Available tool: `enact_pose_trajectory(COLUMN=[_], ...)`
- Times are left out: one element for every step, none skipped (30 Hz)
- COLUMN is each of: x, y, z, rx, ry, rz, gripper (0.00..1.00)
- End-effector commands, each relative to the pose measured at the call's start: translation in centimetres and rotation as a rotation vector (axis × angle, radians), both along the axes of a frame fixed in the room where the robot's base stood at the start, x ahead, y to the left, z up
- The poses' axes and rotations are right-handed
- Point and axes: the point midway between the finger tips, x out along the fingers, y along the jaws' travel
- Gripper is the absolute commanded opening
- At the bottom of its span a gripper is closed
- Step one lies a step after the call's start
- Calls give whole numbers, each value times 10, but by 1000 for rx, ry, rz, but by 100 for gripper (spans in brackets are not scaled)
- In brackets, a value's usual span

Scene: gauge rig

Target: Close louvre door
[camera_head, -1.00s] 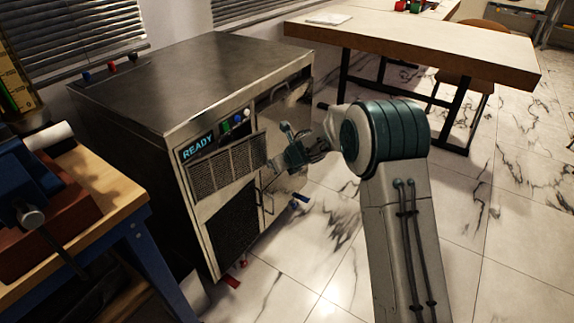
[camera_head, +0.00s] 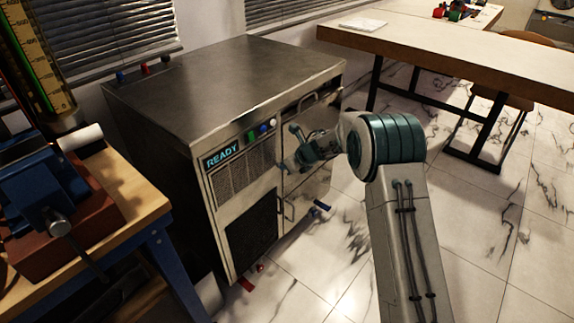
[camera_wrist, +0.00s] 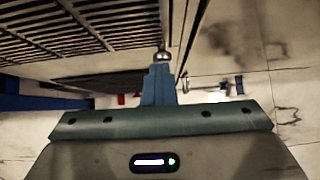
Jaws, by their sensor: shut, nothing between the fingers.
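The louvre door (camera_head: 243,178) is a slatted metal panel on the front of the steel cabinet, under the lit READY sign. It looks flush or nearly flush with the front; I cannot tell if a small gap is left. Its slats fill the upper left of the wrist view (camera_wrist: 70,28). My gripper (camera_head: 281,167) is at the door's right edge, shut and empty. In the wrist view the blue fingers (camera_wrist: 160,82) point at a small round metal knob (camera_wrist: 162,56) beside the slats. I cannot tell whether they touch it.
The steel cabinet (camera_head: 225,85) has coloured buttons (camera_head: 262,129) above the door and handles on its right-hand panels. A workbench (camera_head: 110,205) with a blue vise stands at left. A long table (camera_head: 440,55) stands at back right.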

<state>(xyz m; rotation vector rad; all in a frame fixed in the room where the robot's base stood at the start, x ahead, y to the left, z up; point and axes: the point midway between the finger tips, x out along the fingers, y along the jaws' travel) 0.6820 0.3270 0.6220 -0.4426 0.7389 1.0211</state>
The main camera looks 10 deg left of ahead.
Motion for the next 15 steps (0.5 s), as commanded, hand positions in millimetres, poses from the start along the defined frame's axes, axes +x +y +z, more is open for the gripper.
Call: enact_pose_trajectory(x=[4, 4, 4, 4, 3, 2, 1, 0, -1, -3, -5, -8, -10, -12, -15], y=[5, 5, 5, 5, 4, 4, 2, 0, -5, -9, -14, -22, -28, -35, -43], z=[6, 6, 7, 7, 6, 6, 6, 6, 6, 6, 5, 5, 5, 5, 15], rx=[9, 9, 10, 10, 10, 10, 10, 10, 10, 10, 9, 8, 7, 6, 7], ry=[-15, -15, -15, -15, -15, -15, -14, -14, -13, -13, -11, -12, -10, -10, -11], rz=[-4, -4, -4, -4, -4, -3, -2, -2, -3, -3, -3, -4, -5, -5, -6], gripper=[0, 0, 0, 0, 0, 0, 0, 0, 0, 0, 0, 0, 0, 0, 0])
